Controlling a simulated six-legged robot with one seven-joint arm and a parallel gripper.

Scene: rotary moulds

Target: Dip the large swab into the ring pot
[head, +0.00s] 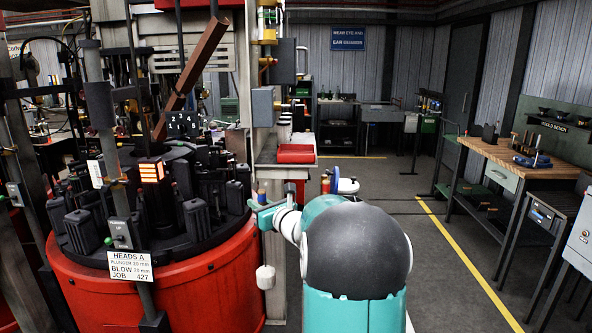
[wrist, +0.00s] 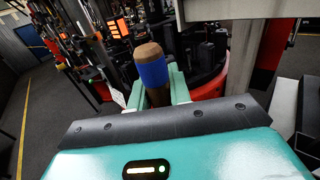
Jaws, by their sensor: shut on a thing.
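My gripper (wrist: 160,92) is shut on a swab handle (wrist: 152,71) in the wrist view. The handle has a brown rounded end and a wide blue band, and it stands up between the teal fingers. The swab's head is hidden. In the head view my gripper (head: 266,212) is at the right edge of the red-based machine, with the blue-banded swab handle (head: 262,198) small above it. A white round vessel (head: 346,186) is partly hidden behind my arm, with blue and yellow handle-like ends beside it. I cannot tell whether it is the ring pot.
The red machine base (head: 160,290) with black moulds (head: 196,218) fills the left. A glowing orange block (head: 151,171) sits among the moulds. A wooden bench (head: 510,155) stands at right. The floor between is clear.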

